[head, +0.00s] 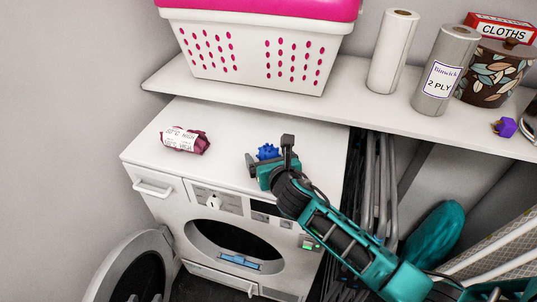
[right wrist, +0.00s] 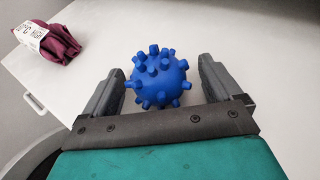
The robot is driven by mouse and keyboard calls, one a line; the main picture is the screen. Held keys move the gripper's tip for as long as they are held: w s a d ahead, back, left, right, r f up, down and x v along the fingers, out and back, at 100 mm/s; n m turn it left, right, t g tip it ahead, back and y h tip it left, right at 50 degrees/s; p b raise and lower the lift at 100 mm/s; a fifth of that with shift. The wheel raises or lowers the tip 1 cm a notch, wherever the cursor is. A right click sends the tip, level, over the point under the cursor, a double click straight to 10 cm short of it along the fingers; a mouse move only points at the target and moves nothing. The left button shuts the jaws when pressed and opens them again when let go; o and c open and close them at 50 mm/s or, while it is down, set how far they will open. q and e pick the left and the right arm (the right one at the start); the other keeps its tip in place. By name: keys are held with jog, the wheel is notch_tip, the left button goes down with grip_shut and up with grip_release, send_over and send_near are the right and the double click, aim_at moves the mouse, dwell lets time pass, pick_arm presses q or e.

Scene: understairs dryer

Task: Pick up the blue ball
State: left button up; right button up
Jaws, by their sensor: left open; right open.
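The blue ball (head: 267,152), covered in short knobs, rests on the white top of the dryer (head: 225,135). My right gripper (head: 270,154) is open over the dryer's top, at the ball. In the right wrist view the ball (right wrist: 158,78) lies between the two fingers of my right gripper (right wrist: 160,80). Small gaps show between the ball and each finger. In the head view the gripper partly hides the ball. My left gripper is not in view.
A dark red folded cloth bundle (head: 186,140) with a white label lies left of the ball. A shelf above holds a white and pink basket (head: 255,48), paper rolls (head: 394,50) and a leaf-patterned pot (head: 493,72). The dryer's round door (head: 130,270) stands open below.

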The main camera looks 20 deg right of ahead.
jog(key=c, duration=0.7)
pick_arm(q)
jog(key=shift+s+f, duration=0.1)
jog(key=shift+s, duration=0.05)
pick_arm(e)
jog(key=c, duration=0.3)
jog(key=shift+c, duration=0.2)
